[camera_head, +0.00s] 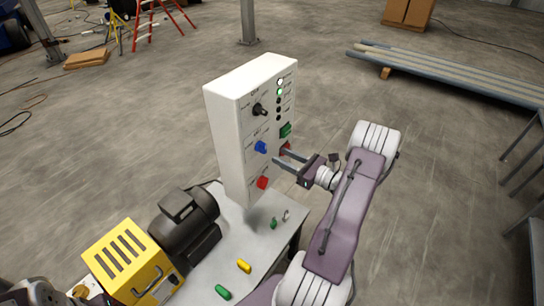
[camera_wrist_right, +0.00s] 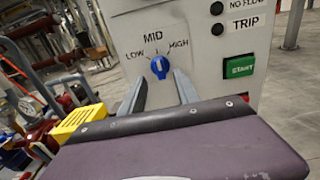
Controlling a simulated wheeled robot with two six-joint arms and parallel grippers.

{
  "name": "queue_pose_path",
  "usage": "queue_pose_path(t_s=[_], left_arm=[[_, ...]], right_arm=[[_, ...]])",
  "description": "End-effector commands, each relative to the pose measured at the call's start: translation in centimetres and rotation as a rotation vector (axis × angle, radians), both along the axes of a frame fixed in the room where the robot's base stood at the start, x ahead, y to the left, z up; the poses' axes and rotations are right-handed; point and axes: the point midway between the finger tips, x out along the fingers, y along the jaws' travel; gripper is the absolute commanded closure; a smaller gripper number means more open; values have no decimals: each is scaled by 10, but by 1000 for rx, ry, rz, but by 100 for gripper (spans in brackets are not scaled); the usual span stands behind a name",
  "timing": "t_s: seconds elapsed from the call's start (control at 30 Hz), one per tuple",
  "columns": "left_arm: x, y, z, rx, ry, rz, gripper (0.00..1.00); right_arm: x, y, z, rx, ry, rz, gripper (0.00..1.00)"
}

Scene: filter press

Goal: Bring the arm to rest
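My right gripper (camera_head: 280,157) is open and empty, held in front of the lower right of the white control panel (camera_head: 232,135). Its two fingers are clearly apart. In the right wrist view, the fingers (camera_wrist_right: 159,88) point at the panel, with the blue knob (camera_wrist_right: 160,66) seen between them. The green START button (camera_wrist_right: 239,67) is right of the fingers there. In the head view, a red control (camera_head: 287,149) is partly hidden behind a finger. I cannot tell whether the fingers touch the panel. My left gripper does not show.
The panel stands on a grey table (camera_head: 208,276) with a black motor (camera_head: 183,228), a yellow slotted box (camera_head: 130,262) and small green and yellow pieces. A black knob (camera_head: 260,109) and red knob (camera_head: 262,183) stick out. Floor right of the panel is clear; pipes (camera_head: 450,75) lie behind.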

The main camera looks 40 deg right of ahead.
Motion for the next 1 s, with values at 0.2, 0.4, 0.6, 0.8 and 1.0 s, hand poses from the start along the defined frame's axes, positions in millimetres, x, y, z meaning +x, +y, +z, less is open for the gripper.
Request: queue_pose_path(t_s=[0.2, 0.4, 0.6, 0.8, 1.0], left_arm=[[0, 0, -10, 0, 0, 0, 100], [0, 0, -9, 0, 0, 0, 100], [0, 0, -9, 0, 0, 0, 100], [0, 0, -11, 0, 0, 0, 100], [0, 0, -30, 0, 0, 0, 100]], right_arm=[[-22, -6, -1, -1, 1, 0, 62], [-22, -6, 1, 0, 1, 2, 62], [-22, -6, 0, 0, 1, 1, 62], [-18, 6, -2, -14, 16, 40, 62], [-19, 146, -41, -262, 202, 538, 62]])
